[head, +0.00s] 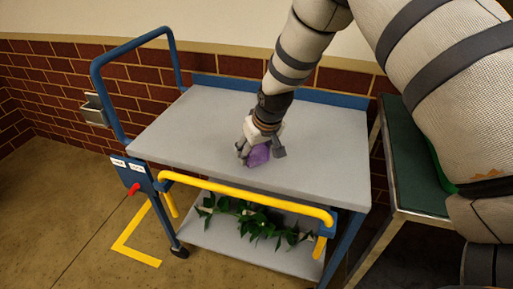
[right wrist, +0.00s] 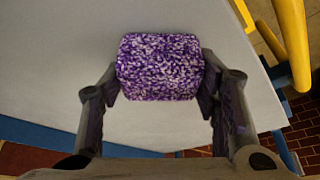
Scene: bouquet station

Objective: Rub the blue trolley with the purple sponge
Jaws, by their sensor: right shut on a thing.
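The blue trolley (head: 187,122) has a grey top shelf, a blue frame and a yellow front rail. My right gripper (head: 259,153) is over the middle of its top shelf, pointing down. It is shut on the purple sponge (head: 257,157), which is at or very near the shelf surface; I cannot tell if it touches. In the right wrist view the speckled purple and white sponge (right wrist: 160,67) sits between the two fingers, with the grey trolley top (right wrist: 60,60) behind it. My left gripper is not in view.
Green leafy stems with pale blooms (head: 257,219) lie on the trolley's lower shelf. A green-topped table (head: 412,160) stands close at the right. A brick wall (head: 50,85) is behind. The rest of the top shelf is clear. Yellow tape (head: 135,250) marks the floor at left.

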